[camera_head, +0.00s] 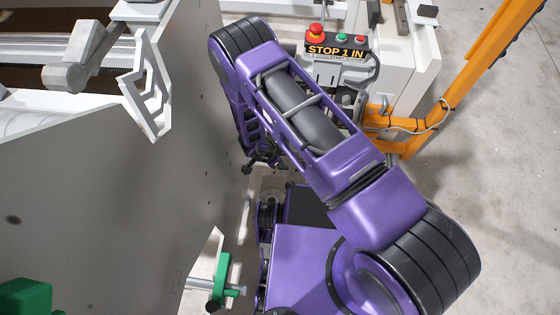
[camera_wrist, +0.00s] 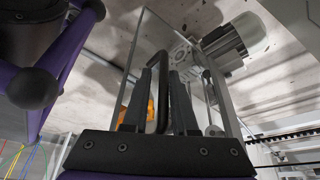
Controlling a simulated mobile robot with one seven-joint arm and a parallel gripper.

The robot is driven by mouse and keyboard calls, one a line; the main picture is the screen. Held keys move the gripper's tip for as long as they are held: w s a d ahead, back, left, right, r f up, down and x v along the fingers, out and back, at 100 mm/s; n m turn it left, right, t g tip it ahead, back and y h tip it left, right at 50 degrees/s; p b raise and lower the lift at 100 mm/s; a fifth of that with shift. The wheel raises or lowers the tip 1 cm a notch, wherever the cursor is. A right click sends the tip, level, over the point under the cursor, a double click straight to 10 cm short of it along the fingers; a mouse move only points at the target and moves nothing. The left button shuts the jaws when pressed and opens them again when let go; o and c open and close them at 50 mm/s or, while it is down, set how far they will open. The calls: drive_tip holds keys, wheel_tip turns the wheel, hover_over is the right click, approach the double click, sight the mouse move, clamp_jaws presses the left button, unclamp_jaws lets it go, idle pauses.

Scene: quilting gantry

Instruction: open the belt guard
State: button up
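The belt guard (camera_wrist: 143,48) looks like a clear, see-through panel box with grey edges in the wrist view, rising in front of my gripper. A black bar handle (camera_wrist: 163,112) stands between the two dark fingers of my gripper (camera_wrist: 164,84). The fingers are apart, one on each side of the handle. I cannot tell whether either finger touches it. The guard's panels look closed up, though its hinge side is unclear. In the head view my arm hides the guard, and my gripper cannot be made out clearly there.
A grey motor (camera_wrist: 236,44) sits behind the guard. A large grey machine panel (camera_head: 110,210) stands left of my arm. A control box with a red stop button (camera_head: 317,34) and an orange frame (camera_head: 455,95) stand to the right. Open floor (camera_head: 500,170) lies at far right.

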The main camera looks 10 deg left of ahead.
drive_tip(key=p+v, duration=0.3)
drive_tip(key=v, duration=1.4)
drive_tip(key=shift+r+p, duration=0.15)
drive_tip(key=shift+p, duration=0.25)
drive_tip(key=shift+s+a, duration=0.1)
